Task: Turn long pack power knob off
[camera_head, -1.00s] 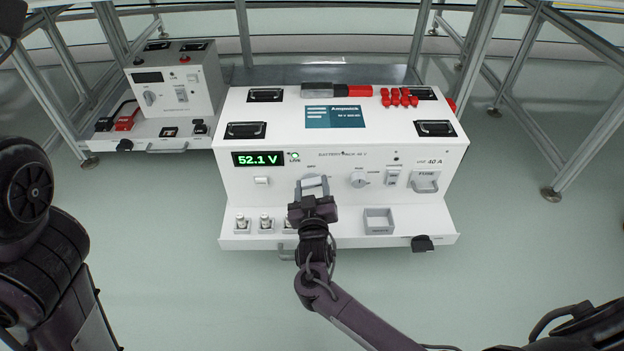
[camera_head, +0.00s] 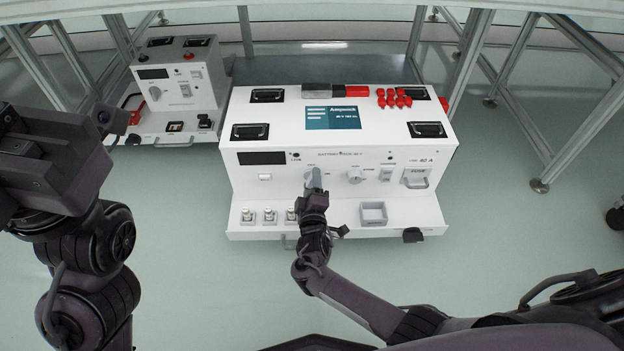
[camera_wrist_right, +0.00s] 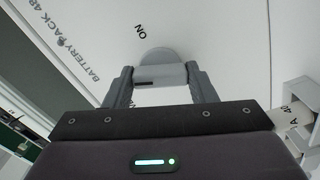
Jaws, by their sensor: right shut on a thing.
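The long battery pack (camera_head: 285,184) is a white box with a sloped front. Its voltage display (camera_head: 262,158) is dark. The grey power knob (camera_wrist_right: 157,56) sits on its front face, below an ON mark in the wrist view. My right gripper (camera_wrist_right: 158,76) is shut on the knob, with one grey finger on either side of its bar. In the head view my right gripper (camera_head: 314,180) is turned edge-on and covers much of the knob. My left arm's dark end (camera_head: 50,150) is at the left edge; its fingers cannot be made out.
A smaller white pack (camera_head: 178,95) stands behind at the left. A second knob (camera_head: 355,175), a switch (camera_head: 386,174) and a fuse handle (camera_head: 416,178) lie right of my gripper. An empty square holder (camera_head: 374,213) is on the front ledge. Metal frame posts stand behind.

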